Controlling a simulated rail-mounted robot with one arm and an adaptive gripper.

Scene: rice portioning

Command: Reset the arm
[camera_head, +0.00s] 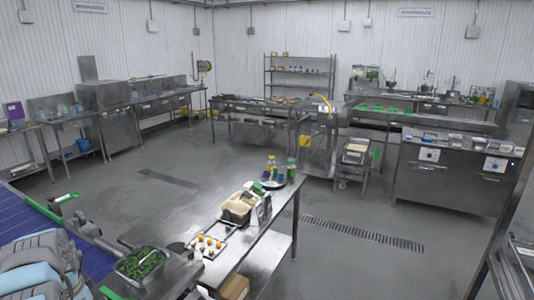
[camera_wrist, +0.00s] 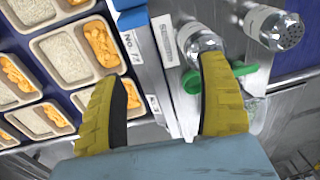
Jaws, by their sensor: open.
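My gripper (camera_wrist: 162,80) shows in the wrist view with its two yellow ribbed fingers spread apart. The space between them is empty. It hangs over the edge of a blue surface, with a blue strip and white labels below. Several two-part trays (camera_wrist: 32,47) with white rice and orange food lie on the left, beside the left finger. The head view shows part of my arm at the lower left, over the blue belt (camera_head: 22,208). The gripper's fingers cannot be made out there.
Shakers with metal tops (camera_wrist: 274,27) and a green item (camera_wrist: 192,80) lie near the right finger. In the head view, a pan of green vegetables (camera_head: 142,262) and a tray of small items (camera_head: 208,244) stand on the steel table (camera_head: 185,225). The floor beyond is clear.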

